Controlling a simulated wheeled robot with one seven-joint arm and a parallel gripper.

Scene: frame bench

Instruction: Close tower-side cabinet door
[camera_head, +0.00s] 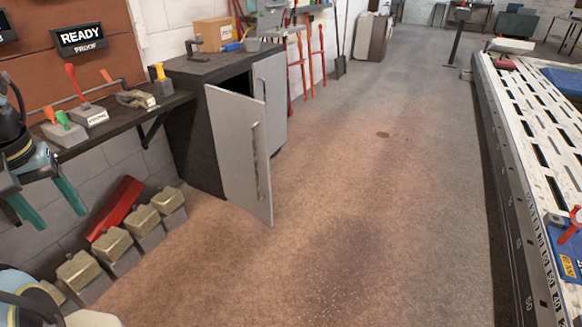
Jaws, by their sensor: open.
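A dark cabinet (196,130) with grey doors stands against the left wall. Its near door (238,150) is swung open, with a long vertical handle (257,160) on its outer face. A dark gap shows above and behind this door, and most of the interior is hidden. The far door (270,95) looks shut or nearly so; I cannot tell which. My gripper (50,208) is at the left edge, its two teal fingers apart and empty. It is in front of the wall shelf, well left of the open door and not touching it.
A wall shelf (120,115) with coloured-handled tools juts out left of the cabinet. Several weighted blocks (110,245) and a red bar (115,207) lie below it. A long slotted bench (530,120) runs along the right. The floor (370,200) between is clear.

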